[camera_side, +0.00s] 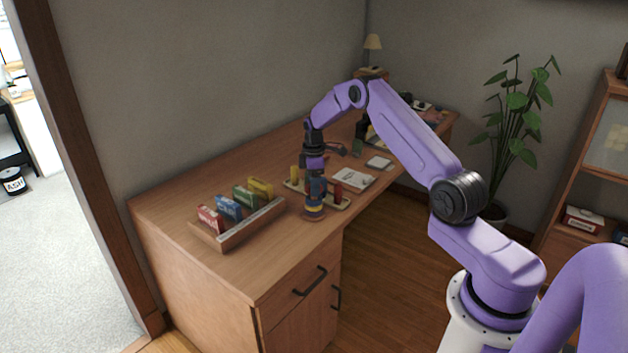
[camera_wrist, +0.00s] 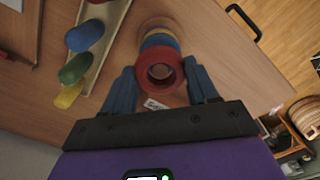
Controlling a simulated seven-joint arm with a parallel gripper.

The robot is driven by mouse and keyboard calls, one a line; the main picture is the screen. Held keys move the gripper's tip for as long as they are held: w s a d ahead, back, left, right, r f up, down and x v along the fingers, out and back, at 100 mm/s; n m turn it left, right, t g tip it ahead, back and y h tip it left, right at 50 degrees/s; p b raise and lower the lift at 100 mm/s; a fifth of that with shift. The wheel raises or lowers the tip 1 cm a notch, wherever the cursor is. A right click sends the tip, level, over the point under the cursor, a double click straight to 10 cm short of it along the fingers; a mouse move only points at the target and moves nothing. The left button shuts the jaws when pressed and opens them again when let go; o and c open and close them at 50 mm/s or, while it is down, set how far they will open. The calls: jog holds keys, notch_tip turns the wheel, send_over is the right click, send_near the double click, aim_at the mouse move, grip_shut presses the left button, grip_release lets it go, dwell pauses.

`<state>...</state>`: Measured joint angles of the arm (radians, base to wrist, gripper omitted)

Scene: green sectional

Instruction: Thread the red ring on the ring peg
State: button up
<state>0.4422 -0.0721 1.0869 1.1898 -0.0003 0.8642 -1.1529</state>
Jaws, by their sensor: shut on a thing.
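The red ring (camera_wrist: 160,70) sits between the two blue fingers of my gripper (camera_wrist: 162,86) in the wrist view, and my gripper is shut on it. Its hole faces the camera. Blue and yellow rings (camera_wrist: 160,38) show just beyond it, stacked on the ring peg's round wooden base (camera_wrist: 158,22). In the side view, my gripper (camera_side: 316,189) points down directly over the stack, whose base (camera_side: 313,217) stands near the desk's front edge. The fingers largely hide the red ring there. I cannot tell whether the peg passes through the red ring.
A pale board with coloured pegs (camera_side: 343,204) stands close behind the stack. A wooden rack (camera_side: 232,236) with several coloured boxes is to the left. A white notebook (camera_side: 352,179) lies behind on the desk (camera_side: 275,262). Bare desk lies between rack and stack.

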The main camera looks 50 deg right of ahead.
jog(key=shift+f, duration=1.05)
jog(key=o, duration=1.1)
notch_tip(320, 180, up, 17)
jog(key=shift+r, duration=0.2)
